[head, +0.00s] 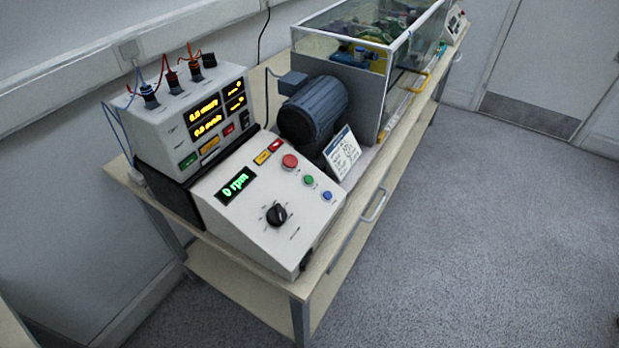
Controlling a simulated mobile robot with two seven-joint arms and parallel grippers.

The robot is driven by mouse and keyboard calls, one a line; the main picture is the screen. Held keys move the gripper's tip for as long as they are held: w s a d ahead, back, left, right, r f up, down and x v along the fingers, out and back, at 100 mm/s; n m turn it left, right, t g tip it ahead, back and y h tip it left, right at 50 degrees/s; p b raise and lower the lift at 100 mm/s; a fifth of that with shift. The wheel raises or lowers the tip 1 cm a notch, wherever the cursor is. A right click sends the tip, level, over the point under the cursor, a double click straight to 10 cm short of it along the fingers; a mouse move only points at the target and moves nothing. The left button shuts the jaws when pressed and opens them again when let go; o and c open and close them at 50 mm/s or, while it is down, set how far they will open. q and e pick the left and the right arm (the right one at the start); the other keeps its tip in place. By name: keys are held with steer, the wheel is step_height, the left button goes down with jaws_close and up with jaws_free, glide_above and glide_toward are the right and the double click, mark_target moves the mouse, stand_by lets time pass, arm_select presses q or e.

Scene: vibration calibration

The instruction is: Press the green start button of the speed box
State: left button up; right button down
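The speed box (248,213) is a white box with a sloped panel at the near end of the bench in the head view. Its display (236,186) reads "0 rpm" in green. The green start button (309,180) is a small round button on the right side of the panel. It sits between a larger red button (290,161) and a blue button (327,196). A black knob (276,215) is lower on the panel. Nothing covers the green button. Neither of my grippers is in view.
A measuring unit (196,117) with cables stands behind the speed box. A blue motor (313,108), a small sign (342,152) and a clear-walled enclosure (385,62) stand along the wooden bench (237,284). Open carpet (480,220) lies to the right.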

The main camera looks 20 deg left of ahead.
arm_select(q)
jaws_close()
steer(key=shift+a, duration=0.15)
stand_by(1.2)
